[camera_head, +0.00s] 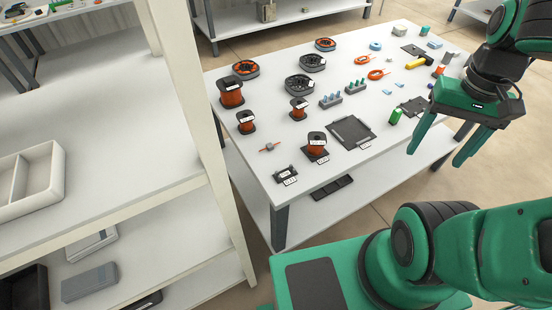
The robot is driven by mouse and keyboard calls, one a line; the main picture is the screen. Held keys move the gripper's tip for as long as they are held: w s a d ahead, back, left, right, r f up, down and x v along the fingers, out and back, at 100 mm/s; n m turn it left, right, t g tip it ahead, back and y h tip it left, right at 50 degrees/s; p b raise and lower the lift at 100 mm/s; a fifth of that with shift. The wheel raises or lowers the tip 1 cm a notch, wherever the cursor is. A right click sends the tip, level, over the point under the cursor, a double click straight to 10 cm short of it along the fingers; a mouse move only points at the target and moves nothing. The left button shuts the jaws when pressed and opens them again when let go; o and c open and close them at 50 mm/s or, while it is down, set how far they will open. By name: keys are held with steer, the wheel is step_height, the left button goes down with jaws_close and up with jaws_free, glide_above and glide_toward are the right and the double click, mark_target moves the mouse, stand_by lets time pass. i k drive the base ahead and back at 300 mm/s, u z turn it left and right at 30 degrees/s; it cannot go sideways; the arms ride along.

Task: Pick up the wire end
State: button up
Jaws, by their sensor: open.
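My gripper (434,158) hangs open and empty at the right edge of the white table, its green fingers spread and pointing down. Copper-coloured wire is wound on several dark-flanged spools: a large one (232,93) at the left, a smaller one (246,122) below it, one (299,107) near the middle, and one (316,144) near the front on a dark base. A loose wire end is too small to tell apart at this distance. My gripper is well to the right of all the spools.
The white table (345,180) also holds a dark tray (352,132), a green cylinder (395,116), black-and-orange reels (306,85) and orange loops (376,74). A white shelf unit (190,120) stands at the left.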

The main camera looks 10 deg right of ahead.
mark_target(270, 147)
steer(key=u, duration=0.7)
steer(key=k, duration=0.8)
steer(key=z, duration=0.65)
steer(key=i, duration=1)
